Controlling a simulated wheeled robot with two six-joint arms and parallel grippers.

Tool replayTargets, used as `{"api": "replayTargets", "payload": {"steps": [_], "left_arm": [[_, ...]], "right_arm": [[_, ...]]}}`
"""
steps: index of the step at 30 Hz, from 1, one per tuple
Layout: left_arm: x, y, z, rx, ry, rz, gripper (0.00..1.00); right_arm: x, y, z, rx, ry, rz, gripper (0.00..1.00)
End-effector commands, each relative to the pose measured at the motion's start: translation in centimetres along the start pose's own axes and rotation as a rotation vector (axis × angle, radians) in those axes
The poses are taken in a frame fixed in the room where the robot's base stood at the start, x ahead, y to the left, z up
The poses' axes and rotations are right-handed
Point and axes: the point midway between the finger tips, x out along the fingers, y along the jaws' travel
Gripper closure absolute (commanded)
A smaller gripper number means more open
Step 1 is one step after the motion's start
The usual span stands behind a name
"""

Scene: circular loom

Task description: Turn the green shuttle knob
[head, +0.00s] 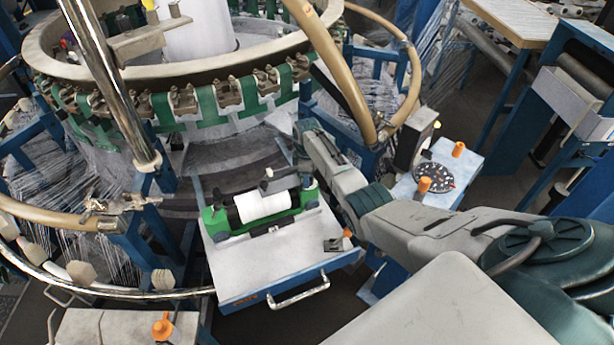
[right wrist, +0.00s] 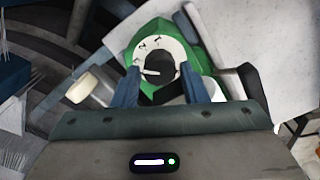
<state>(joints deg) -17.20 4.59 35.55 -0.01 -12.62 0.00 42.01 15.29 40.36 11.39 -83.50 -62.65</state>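The green shuttle (head: 222,224) lies on a white-topped drawer (head: 250,265) in front of the loom, with a white roll (head: 263,206) along it. In the right wrist view the shuttle's green end (right wrist: 150,32) carries a white dial (right wrist: 142,50) with dark marks and a dark round centre, the knob (right wrist: 162,62). My right gripper (right wrist: 161,88) is over this end, its two fingers apart, one on each side of the dial's lower part. I cannot tell whether they touch the knob. In the head view my right arm hides most of the fingers. My left gripper is not in view.
The round loom (head: 210,95) stands behind, with a tan ring bar (head: 335,60) beside my right arm. A panel (head: 425,190) with a black dial and orange knobs is to the right. A small dark block (head: 335,244) sits at the drawer's right edge.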

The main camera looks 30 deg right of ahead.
Motion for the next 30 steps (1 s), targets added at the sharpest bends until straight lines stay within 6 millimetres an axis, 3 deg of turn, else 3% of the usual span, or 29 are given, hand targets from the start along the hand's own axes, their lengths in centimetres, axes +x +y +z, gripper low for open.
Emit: {"api": "replayTargets", "payload": {"steps": [5, 18, 24, 30], "left_arm": [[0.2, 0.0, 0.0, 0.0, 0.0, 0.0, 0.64], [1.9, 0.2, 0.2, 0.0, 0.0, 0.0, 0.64], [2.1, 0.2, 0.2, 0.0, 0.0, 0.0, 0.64], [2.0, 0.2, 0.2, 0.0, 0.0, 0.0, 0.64]], "right_arm": [[-1.4, 0.1, 0.0, 0.0, 0.002, 0.004, 0.61], [-9.2, 0.1, -0.1, -0.001, 0.002, 0.004, 0.61], [-10.6, 0.0, 0.0, 0.0, 0.0, 0.001, 0.61], [-10.8, 0.0, 0.0, 0.0, 0.0, 0.0, 0.61]]}}
